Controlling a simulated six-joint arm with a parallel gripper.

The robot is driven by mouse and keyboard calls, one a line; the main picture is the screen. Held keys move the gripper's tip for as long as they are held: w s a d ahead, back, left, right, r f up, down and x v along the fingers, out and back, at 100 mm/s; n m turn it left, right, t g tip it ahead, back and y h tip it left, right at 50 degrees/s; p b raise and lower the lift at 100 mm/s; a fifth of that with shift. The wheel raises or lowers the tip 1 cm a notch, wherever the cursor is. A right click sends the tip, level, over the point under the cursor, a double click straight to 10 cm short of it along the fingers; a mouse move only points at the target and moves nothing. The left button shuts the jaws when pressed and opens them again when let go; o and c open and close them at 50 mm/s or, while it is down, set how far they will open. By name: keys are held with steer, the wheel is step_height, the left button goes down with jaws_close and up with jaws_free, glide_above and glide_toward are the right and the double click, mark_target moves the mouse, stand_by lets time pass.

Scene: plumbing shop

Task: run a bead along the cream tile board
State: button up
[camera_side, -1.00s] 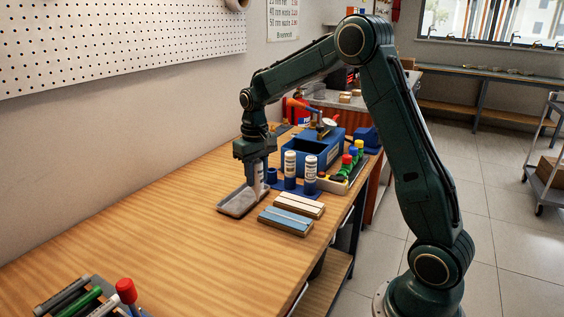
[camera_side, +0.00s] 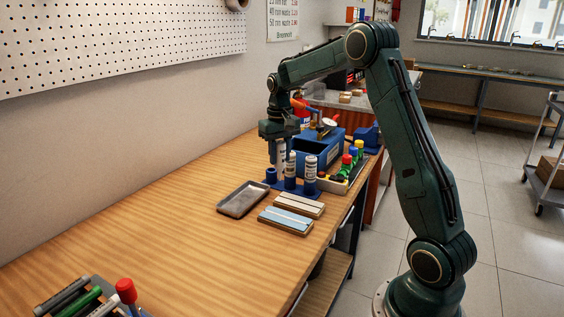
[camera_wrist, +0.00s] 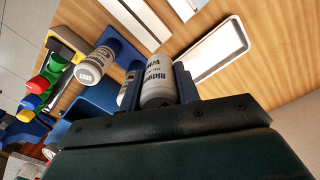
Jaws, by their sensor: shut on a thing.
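My gripper (camera_side: 279,139) is shut on a white labelled tube (camera_side: 280,155), upright at the left end of the blue tube rack (camera_side: 271,178). In the wrist view the held tube (camera_wrist: 158,88) sits between the two fingers. I cannot tell whether its lower end is in a holder. Two other white tubes, the middle one (camera_side: 290,165) and the right one (camera_side: 310,168), stand in the rack. The cream tile board (camera_side: 300,205) lies in front of the rack, with a pale strip along it. The blue tile board (camera_side: 285,221) lies beside it, nearer the camera.
A blue bin (camera_side: 318,150) and a holder with coloured-capped bottles (camera_side: 345,172) stand behind and right of the rack. Markers (camera_side: 85,300) lie at the near left. The table's left middle is clear.

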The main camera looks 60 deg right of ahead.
mark_target(280, 168)
steer(key=shift+f, duration=1.65)
steer(key=shift+f, duration=0.85)
stand_by(1.2)
steer(key=shift+s, duration=1.9)
stand_by(0.9)
steer(key=shift+o, duration=1.2)
steer(key=shift+c, duration=1.2)
steer(key=shift+s, duration=0.1)
steer(key=shift+s, duration=0.85)
